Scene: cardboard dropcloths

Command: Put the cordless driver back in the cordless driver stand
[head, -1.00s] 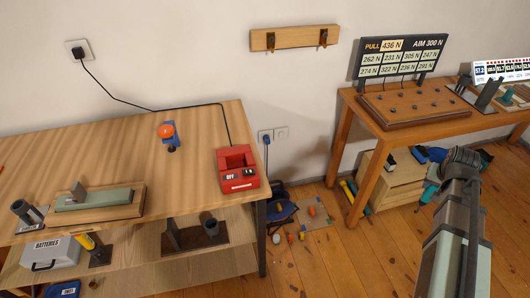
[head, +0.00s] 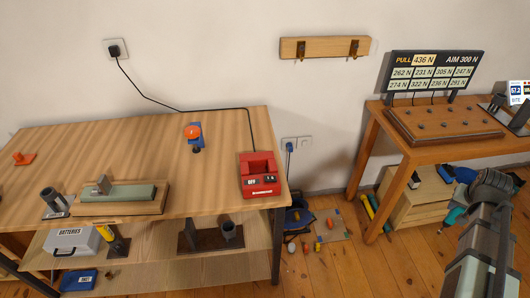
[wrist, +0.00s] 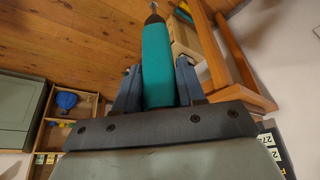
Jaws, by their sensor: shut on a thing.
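In the wrist view, my gripper (wrist: 158,82) is shut on a teal handle with a dark collar and silver tip, which I take to be the cordless driver (wrist: 156,60). The tip points away from my gripper. In the head view, my arm covers most of the gripper; a bit of teal shows left of it. I cannot tell for sure which holder is the cordless driver stand. A dark tube holder (head: 55,203) with a label stands at the left workbench's front left. A dark stand with a cup (head: 228,232) is on the shelf below.
The left workbench (head: 95,150) carries a sharpening block (head: 118,193), an orange-and-blue object (head: 193,134) and a red box (head: 259,173) with a cord. The right table (head: 400,153) holds a board and display (head: 436,72). Small items lie on the floor between them.

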